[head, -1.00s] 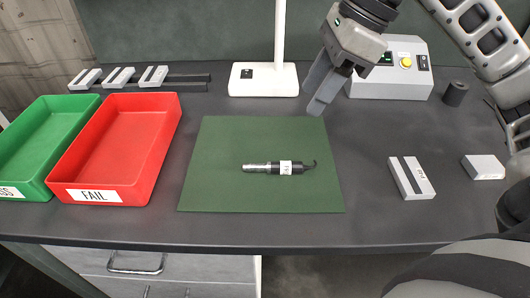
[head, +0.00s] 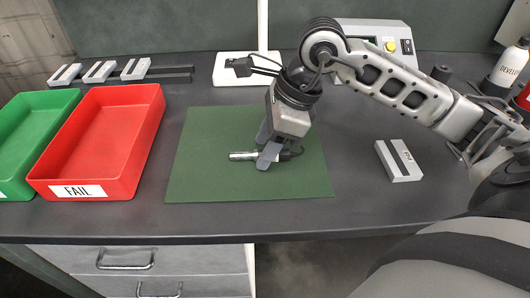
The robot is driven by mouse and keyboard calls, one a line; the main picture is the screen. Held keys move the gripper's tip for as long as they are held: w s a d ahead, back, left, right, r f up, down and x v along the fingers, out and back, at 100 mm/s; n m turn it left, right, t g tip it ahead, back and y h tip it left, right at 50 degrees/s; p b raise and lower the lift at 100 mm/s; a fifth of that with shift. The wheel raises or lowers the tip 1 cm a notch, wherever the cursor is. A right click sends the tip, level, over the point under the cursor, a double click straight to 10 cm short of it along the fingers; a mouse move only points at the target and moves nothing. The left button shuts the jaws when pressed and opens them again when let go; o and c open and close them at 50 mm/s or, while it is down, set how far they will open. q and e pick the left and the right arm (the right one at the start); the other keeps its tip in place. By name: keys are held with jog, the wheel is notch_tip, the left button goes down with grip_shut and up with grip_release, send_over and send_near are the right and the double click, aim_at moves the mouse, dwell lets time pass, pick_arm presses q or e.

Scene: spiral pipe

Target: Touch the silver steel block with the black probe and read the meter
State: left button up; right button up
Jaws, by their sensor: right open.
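The probe (head: 240,156) lies on the green mat (head: 200,180), its silver end pointing left and its dark end right. My right gripper (head: 266,146) is open over the probe's middle, one finger at its far side and the other in front, hiding its label. I cannot tell whether the fingers touch it. A pale grey block with a dark stripe (head: 392,160) lies right of the mat; I cannot tell if it is the steel block. The meter box (head: 405,32) stands at the back right, partly hidden by my arm. My left gripper is out of view.
A red FAIL tray (head: 150,135) and a green tray (head: 8,190) stand at the left. Several pale blocks (head: 100,71) sit in a row behind them. A white stand (head: 228,72) is behind the mat. Bottles (head: 508,68) and a dark cylinder (head: 441,73) are at the right.

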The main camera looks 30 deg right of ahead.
jog(key=shift+w+a+f, duration=0.1)
jog(key=shift+a+f, duration=0.05)
jog(key=shift+f, duration=0.25)
jog(key=shift+c, duration=0.4)
grip_shut()
jog(key=shift+r, duration=0.1)
